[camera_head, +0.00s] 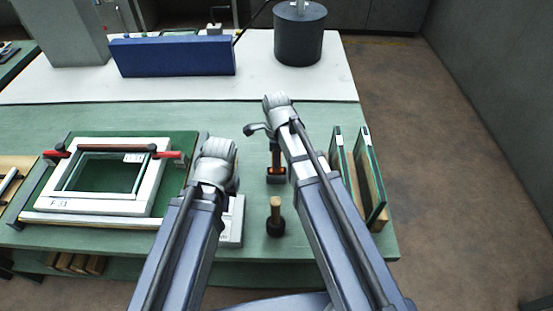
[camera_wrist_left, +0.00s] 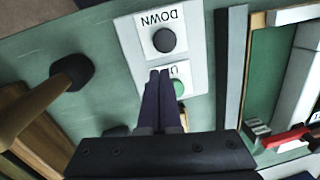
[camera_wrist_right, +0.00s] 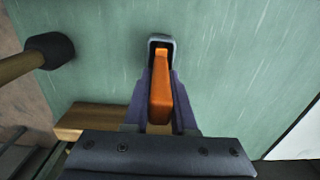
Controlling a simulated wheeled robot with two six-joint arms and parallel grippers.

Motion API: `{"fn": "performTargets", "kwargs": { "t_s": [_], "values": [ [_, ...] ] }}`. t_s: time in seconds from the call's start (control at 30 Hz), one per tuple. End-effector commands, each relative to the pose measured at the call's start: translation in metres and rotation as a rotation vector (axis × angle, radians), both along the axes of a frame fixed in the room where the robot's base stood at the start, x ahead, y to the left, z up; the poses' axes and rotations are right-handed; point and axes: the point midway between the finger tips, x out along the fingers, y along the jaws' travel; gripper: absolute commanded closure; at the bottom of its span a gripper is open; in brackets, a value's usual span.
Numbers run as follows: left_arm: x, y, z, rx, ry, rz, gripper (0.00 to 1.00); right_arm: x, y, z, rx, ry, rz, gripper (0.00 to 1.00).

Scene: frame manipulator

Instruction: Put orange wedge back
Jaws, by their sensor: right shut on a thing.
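The orange wedge (camera_wrist_right: 161,95) is between the fingers of my right gripper (camera_wrist_right: 160,85), which is shut on it. In the head view a bit of the wedge (camera_head: 276,171) shows at a small dark holder (camera_head: 276,180) on the green bench. A grey U-shaped rim (camera_wrist_right: 161,40) surrounds the wedge's far end in the right wrist view; I cannot tell how deep it sits. My left gripper (camera_wrist_left: 160,76) is shut and empty, over the white button panel (camera_wrist_left: 200,70), by the green UP button (camera_wrist_left: 180,88). Its tips are hidden in the head view.
A dark-based mallet-like tool (camera_head: 275,225) with a wooden handle stands between my arms. A white frame (camera_head: 100,180) lies in a fixture at left. Upright panels (camera_head: 372,185) stand at the bench's right edge. A blue block (camera_head: 172,56) and dark cylinder (camera_head: 298,35) stand behind.

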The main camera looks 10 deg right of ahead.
Motion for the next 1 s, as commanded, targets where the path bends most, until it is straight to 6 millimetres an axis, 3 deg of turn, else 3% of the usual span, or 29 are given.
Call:
{"fn": "performTargets", "kwargs": {
  "t_s": [0.03, 0.07, 0.3, 0.67, 1.0],
  "values": [
    [0.0, 0.0, -0.004, 0.0, 0.0, 0.0, 1.0, 0.0, 0.0, -0.004, 0.0, 0.0, 0.0, 1.0],
    [0.0, 0.0, -0.003, 0.0, 0.0, 0.0, 1.0, 0.0, 0.0, -0.003, 0.0, 0.0, 0.0, 0.74],
    [0.0, 0.0, -0.002, 0.0, 0.0, 0.0, 1.0, 0.0, 0.0, -0.002, 0.0, 0.0, 0.0, 0.47],
    [0.0, 0.0, 0.0, 0.0, 0.0, 0.0, 1.0, 0.0, 0.0, 0.0, 0.0, 0.0, 0.0, 0.45],
    [0.0, 0.0, 0.029, 0.0, 0.0, -0.001, 1.0, 0.0, 0.0, 0.029, 0.0, 0.0, 0.0, 0.45]
  ]
}}
